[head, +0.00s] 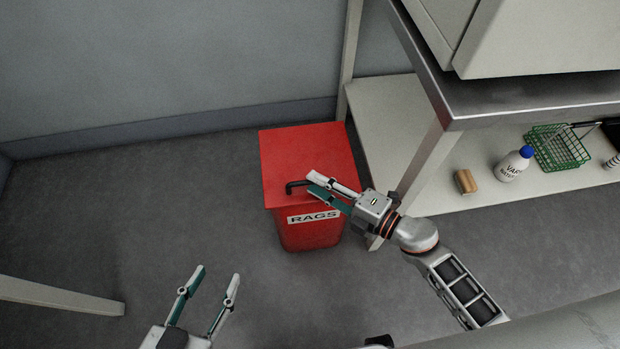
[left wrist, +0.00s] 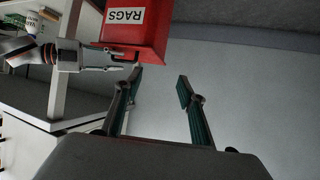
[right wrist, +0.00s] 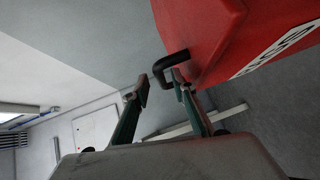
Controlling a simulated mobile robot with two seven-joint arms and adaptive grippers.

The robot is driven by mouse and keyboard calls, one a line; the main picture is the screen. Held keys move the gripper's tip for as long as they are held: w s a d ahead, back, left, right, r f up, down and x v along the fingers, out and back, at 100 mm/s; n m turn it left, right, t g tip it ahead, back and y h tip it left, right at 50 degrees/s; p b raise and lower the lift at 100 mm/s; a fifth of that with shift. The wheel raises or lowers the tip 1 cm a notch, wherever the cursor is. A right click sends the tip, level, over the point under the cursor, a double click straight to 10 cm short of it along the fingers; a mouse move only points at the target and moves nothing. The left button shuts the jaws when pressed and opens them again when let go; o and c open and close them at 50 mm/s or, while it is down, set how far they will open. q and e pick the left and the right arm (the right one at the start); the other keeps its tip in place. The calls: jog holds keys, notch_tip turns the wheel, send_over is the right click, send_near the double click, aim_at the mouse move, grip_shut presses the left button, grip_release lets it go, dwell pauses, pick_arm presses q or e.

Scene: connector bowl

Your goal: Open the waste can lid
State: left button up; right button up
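The red waste can (head: 308,234) with a RAGS label stands on the floor beside the bench, its lid (head: 295,150) shut. A black bent handle (head: 296,186) sticks out at the lid's front edge; it also shows in the right wrist view (right wrist: 168,60). My right gripper (head: 318,179) is at the handle, fingers apart; in the right wrist view the handle lies by the fingertips, nearer the right-hand finger. I cannot tell whether they touch. My left gripper (head: 216,274) is open and empty above the floor, left of and nearer than the can. The can also shows in the left wrist view (left wrist: 140,40).
A metal-topped bench (head: 500,98) stands right of the can, its leg (head: 420,165) close to it. The lower shelf (head: 470,200) holds a white bottle (head: 513,165), a brown cylinder (head: 466,181) and a green basket (head: 558,148).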

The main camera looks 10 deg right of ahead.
jog(key=shift+x, duration=1)
jog(key=shift+w+a+f, duration=0.15)
jog(key=shift+w+a, duration=0.05)
pick_arm(q)
jog(key=shift+w+d+r, duration=0.1)
jog(key=shift+w+r, duration=0.1)
pick_arm(e)
grip_shut()
pick_arm(q)
jog(key=shift+r, duration=0.1)
